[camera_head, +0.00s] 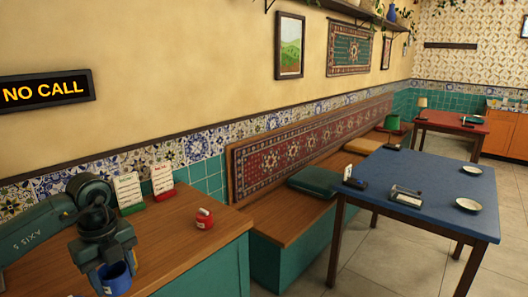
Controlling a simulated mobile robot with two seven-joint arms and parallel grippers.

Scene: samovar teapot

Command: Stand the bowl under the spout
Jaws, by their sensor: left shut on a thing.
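My left gripper (108,266) hangs at the lower left over the wooden counter, pointing down. It is shut on a small blue vessel (116,283) with a pale mark on its side. The vessel looks like the bowl, but the fingers and the bottom part of the picture leave its full shape unclear. I cannot tell whether it touches the counter. No samovar or spout shows in this view. My right gripper is not in view.
The wooden counter (185,250) holds a green-based card stand (129,191), a red-based card stand (163,180) and a small red object (204,218). A cushioned bench (290,217) runs along the wall. A blue table (425,180) stands right, carrying small dishes.

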